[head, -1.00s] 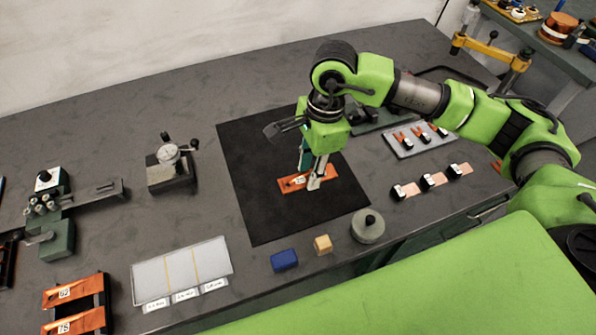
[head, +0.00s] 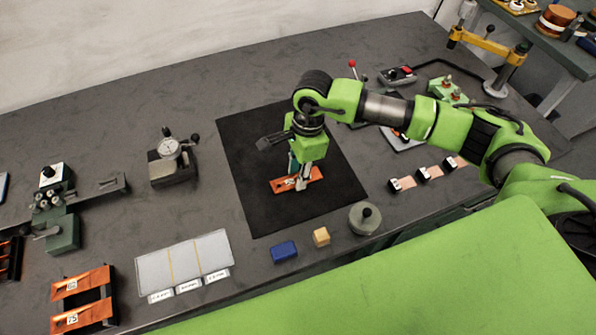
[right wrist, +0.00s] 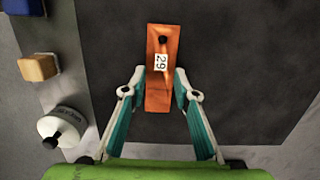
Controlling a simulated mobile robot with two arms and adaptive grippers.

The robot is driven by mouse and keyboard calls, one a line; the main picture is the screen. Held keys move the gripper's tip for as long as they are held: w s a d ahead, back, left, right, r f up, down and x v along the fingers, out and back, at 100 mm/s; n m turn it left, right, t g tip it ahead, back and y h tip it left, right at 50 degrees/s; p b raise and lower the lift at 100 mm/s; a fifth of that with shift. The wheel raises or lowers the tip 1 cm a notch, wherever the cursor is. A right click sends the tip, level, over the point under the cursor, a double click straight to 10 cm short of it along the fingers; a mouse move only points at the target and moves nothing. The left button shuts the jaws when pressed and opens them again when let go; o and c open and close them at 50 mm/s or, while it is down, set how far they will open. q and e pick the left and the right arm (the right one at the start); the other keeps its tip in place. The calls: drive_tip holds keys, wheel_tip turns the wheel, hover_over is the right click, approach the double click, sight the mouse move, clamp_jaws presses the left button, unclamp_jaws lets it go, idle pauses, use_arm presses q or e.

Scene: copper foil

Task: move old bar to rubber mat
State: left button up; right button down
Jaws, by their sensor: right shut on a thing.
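The old bar (head: 312,175) is a flat orange copper-coloured bar with a dark knob and a white label reading 29. It is over the black rubber mat (head: 250,145), near its middle. My right gripper (head: 298,186) points down and is shut on the bar. In the right wrist view the bar (right wrist: 162,90) lies between the two fingertips (right wrist: 159,92), with the dark mat (right wrist: 225,60) beneath. I cannot tell whether the bar touches the mat. My left gripper is not in view.
A blue block (head: 284,251), a yellow block (head: 321,237) and a round grey weight (head: 365,218) stand along the mat's front side. A dial gauge (head: 170,160) stands to the left. A rack with orange bars (head: 82,298) is at front left. Black-ended copper pieces (head: 423,173) lie to the right.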

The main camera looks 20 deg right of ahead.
drive_tip(key=c, duration=1.6)
unclamp_jaws()
drive_tip(key=shift+f, duration=0.1)
drive_tip(key=shift+r+p, duration=0.35)
drive_tip(key=r+b, duration=0.1)
drive_tip(key=r, duration=0.3)
drive_tip(key=d+r+b, duration=0.1)
drive_tip(key=r, duration=0.2)
drive_tip(key=r+b, duration=0.1)
drive_tip(key=r, duration=0.3)
drive_tip(key=shift+d+r, duration=0.2)
drive_tip(key=shift+r, duration=0.1)
